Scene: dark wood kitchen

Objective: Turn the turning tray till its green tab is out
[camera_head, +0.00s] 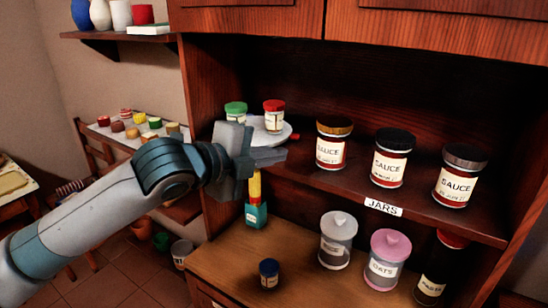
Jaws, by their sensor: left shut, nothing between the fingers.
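The turning tray (263,138) is a white round plate on the upper shelf, at the left end. A jar with a green lid (236,109) and a jar with a red lid (274,112) stand on it. A small red tab (295,137) shows at the tray's right edge. No green tab is visible; my gripper covers part of the tray's near left side. My left gripper (284,154) is shut and empty in front of the tray's near edge, its fingertips pointing right, just below the red tab. I cannot tell whether it touches the tray. My right gripper is not in view.
Several sauce jars (390,160) stand right of the tray, above a JARS label (383,207). On the counter below are a teal box (256,214) with a yellow and red upright thing, a small dark jar (268,273) and canisters (338,242). The cabinet (440,40) overhangs the shelf.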

